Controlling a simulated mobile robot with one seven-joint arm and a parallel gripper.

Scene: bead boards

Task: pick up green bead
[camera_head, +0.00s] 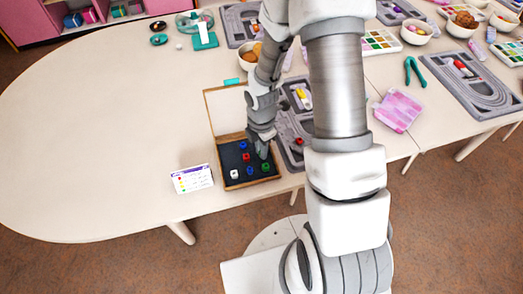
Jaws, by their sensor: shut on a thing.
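The green bead (265,167) shows at the right side of a dark-lined wooden box (226,187) on the table. My gripper (263,157) points down into the box from above and is shut on the green bead, which shows just below the fingertips. The fingers are small and dark in this view and partly hide what is between them. Whether the bead is clear of the box floor cannot be told.
The box also holds a blue bead (243,145), a red bead (246,156), a white bead (234,174) and another blue bead (250,170). A printed card (192,178) stands left of it. Grey bead boards (294,130) lie to the right. The left tabletop (90,130) is clear.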

